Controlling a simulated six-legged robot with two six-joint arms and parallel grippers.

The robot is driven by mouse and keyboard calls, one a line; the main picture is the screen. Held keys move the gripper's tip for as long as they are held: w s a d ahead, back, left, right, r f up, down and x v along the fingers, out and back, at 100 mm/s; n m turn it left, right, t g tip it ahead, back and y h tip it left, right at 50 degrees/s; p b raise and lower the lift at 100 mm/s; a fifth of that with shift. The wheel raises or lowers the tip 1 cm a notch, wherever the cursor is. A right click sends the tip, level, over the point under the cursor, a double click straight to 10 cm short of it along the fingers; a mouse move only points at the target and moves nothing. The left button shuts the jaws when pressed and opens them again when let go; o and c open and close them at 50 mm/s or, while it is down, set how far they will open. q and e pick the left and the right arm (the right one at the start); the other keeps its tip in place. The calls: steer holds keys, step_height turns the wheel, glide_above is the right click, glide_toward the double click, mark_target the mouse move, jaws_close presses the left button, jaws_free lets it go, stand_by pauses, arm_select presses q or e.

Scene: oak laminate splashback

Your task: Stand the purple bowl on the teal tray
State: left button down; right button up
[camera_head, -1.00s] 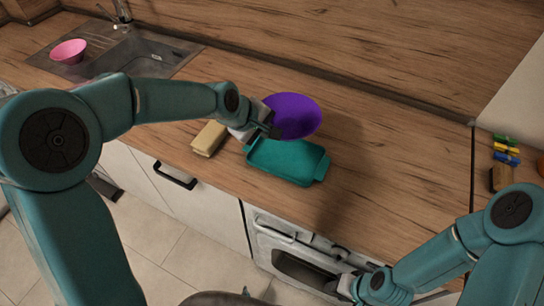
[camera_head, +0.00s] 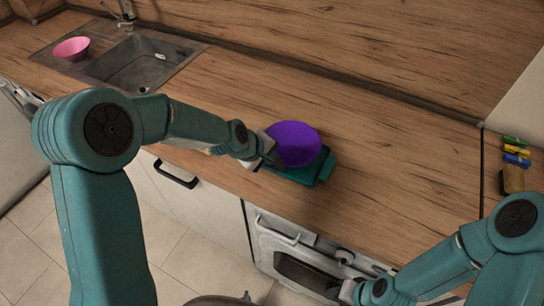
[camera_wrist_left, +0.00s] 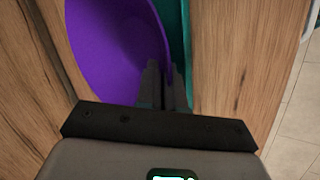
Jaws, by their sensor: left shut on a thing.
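The purple bowl (camera_head: 294,143) is over the teal tray (camera_head: 326,166) in the head view and hides much of it. My left gripper (camera_head: 270,157) is shut on the bowl's near-left rim. In the left wrist view the fingers (camera_wrist_left: 164,85) pinch the rim of the bowl (camera_wrist_left: 112,45), and a strip of the tray (camera_wrist_left: 181,50) shows beside it. I cannot tell whether the bowl touches the tray. My right gripper (camera_head: 347,290) is low at the front of the counter, away from both; its fingers are not clear.
A pink bowl (camera_head: 72,49) stands beside the sink (camera_head: 142,65) at the upper left. Several coloured pegs (camera_head: 516,152) and a brown block (camera_head: 512,179) lie at the right. The counter (camera_head: 400,165) right of the tray is clear.

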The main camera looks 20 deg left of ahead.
arm_select(q)
steer(key=shift+f, duration=0.25)
steer(key=c, duration=1.5)
jaws_free()
steer(key=shift+w, duration=0.15)
steer(key=shift+c, duration=0.2)
steer(key=shift+r, duration=0.1)
steer(key=shift+r+p, duration=0.3)
steer(key=shift+r, duration=0.05)
steer(key=v, duration=1.2)
steer(key=shift+f, duration=0.2)
